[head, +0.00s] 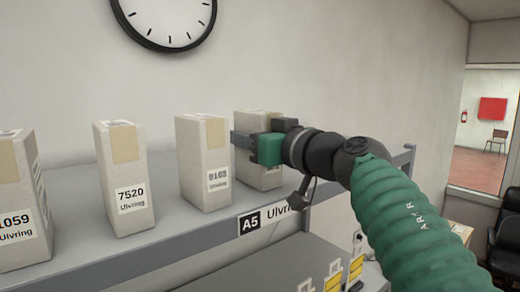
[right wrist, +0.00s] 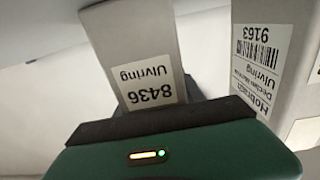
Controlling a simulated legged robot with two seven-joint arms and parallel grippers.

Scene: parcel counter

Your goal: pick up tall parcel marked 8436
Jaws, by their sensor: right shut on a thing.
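The tall parcel marked 8436 (head: 258,178) is a pale box with a tan tape strip on top, at the right end of the row on the shelf in the head view. Its label 8436 Ulvring shows upside down in the right wrist view (right wrist: 140,45). My right gripper (head: 247,141), green and dark, is shut on this parcel and hides part of its upper front in the head view. The parcel looks upright; whether its base touches the shelf is hard to tell. My left gripper is not in view.
The parcel marked 9163 (head: 203,160) stands close on the left, also beside the held parcel in the right wrist view (right wrist: 268,70). Parcels 7520 (head: 124,170) and 1059 (head: 15,190) stand further left on the grey shelf (head: 165,238), which carries an A5 sign (head: 250,222).

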